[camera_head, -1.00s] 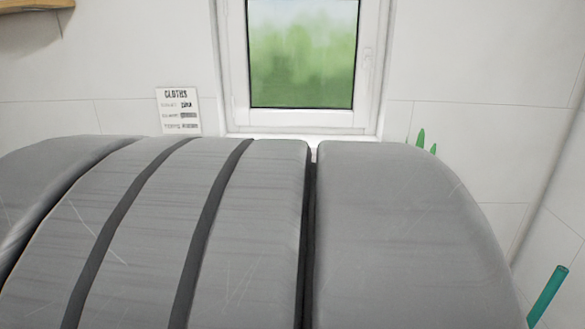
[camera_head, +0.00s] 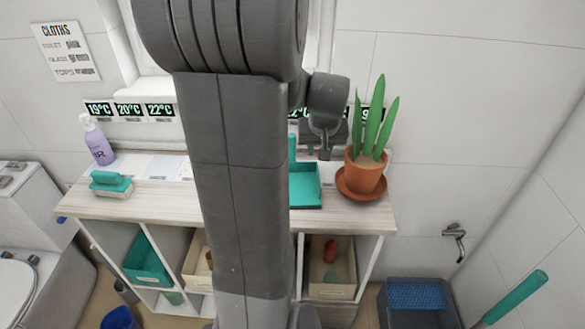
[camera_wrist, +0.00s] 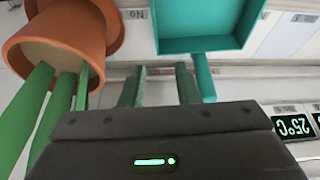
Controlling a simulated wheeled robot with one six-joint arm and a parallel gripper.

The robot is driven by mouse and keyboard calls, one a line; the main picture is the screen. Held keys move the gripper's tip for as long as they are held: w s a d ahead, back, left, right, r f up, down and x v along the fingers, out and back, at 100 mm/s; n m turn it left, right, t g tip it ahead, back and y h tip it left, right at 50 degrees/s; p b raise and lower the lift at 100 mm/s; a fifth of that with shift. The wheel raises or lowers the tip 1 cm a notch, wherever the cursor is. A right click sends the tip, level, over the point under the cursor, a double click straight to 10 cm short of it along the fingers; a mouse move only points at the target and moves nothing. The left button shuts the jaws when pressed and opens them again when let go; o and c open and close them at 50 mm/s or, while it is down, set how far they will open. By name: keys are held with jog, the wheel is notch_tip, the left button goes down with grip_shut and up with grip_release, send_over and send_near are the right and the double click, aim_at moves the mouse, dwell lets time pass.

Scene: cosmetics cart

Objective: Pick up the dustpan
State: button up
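The teal dustpan (camera_head: 307,190) lies on the wooden cart top, partly hidden behind my arm. Its upright-looking handle (camera_head: 292,147) points toward the wall. In the wrist view the dustpan's tray (camera_wrist: 203,44) is at the top and its handle (camera_wrist: 204,80) reaches down from it. My gripper (camera_wrist: 160,68) is open, with an empty gap between its fingers. The handle is just right of the right finger in that view, not between the fingers. In the head view my gripper (camera_head: 318,152) is above the back of the cart, near the handle.
A potted plant (camera_head: 367,175) on a saucer stands close right of the dustpan; it is left of my gripper in the wrist view (camera_wrist: 52,45). A purple bottle (camera_head: 97,142) and a teal-and-white brush (camera_head: 110,184) stand at the left. Displays line the wall.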

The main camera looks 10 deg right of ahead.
jog(key=x, duration=0.5)
jog(key=shift+w+f, duration=0.1)
jog(key=shift+f, duration=0.3)
jog(key=x, duration=0.2)
jog(key=p+x, duration=0.1)
jog(key=x, duration=0.1)
jog(key=shift+s+d+f, duration=0.1)
jog(key=shift+s+d, duration=0.05)
jog(key=shift+s, duration=0.25)
jog(key=shift+x, duration=0.75)
grip_shut()
